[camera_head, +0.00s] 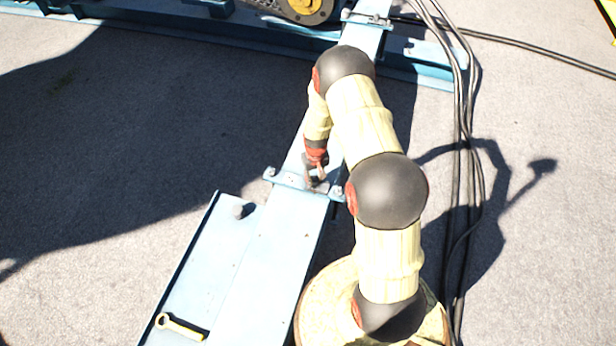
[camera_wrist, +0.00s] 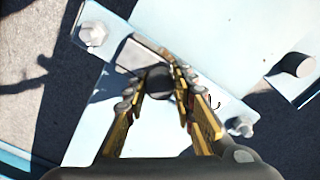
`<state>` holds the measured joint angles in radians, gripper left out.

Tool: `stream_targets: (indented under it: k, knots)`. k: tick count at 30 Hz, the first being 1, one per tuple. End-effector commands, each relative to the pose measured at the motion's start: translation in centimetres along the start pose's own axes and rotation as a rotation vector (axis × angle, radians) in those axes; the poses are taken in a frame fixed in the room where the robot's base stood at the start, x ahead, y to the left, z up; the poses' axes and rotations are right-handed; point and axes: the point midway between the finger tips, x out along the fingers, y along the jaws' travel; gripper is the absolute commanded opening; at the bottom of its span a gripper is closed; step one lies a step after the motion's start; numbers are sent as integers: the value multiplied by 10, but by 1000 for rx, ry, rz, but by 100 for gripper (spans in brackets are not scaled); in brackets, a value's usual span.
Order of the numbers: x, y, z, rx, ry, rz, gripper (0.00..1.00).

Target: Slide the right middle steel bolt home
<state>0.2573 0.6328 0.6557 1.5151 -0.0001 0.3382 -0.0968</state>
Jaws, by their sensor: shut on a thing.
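The steel bolt (camera_wrist: 132,57) shows in the wrist view as a short grey bar lying on the pale blue beam, partly covered by my fingers. A dark round knob (camera_wrist: 159,82) stands at its end, between my fingertips. My gripper (camera_wrist: 157,90) is shut on that knob, with one yellow finger on each side. In the head view my gripper (camera_head: 315,179) reaches down to the cross bracket (camera_head: 291,181) on the beam. The bolt itself is mostly hidden there by the gripper. I cannot tell how far the bolt is slid in.
Hex bolt heads (camera_wrist: 93,35) and (camera_wrist: 240,127) flank the knob. A blue tray (camera_head: 205,262) holds a dark-topped peg (camera_head: 241,211) and a yellow wrench (camera_head: 180,327). Black cables (camera_head: 462,150) run along the right. A second bracket (camera_head: 366,19) sits farther up the beam.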

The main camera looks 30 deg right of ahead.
Motion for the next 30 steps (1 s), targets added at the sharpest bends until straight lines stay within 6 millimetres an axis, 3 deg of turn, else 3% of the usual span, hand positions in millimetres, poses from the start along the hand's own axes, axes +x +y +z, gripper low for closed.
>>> stream_targets:
  k: [4, 12, 13, 22, 30]
  knots:
    - [-2, 20, 14, 3, -1, 0, 0]
    - [0, 21, 16, 0, -3, 0, 0]
    - [0, 21, 16, 0, -3, 0, 27]
    - [0, 20, 16, 0, -2, 0, 44]
    - [0, 20, 15, 0, 0, 0, 44]
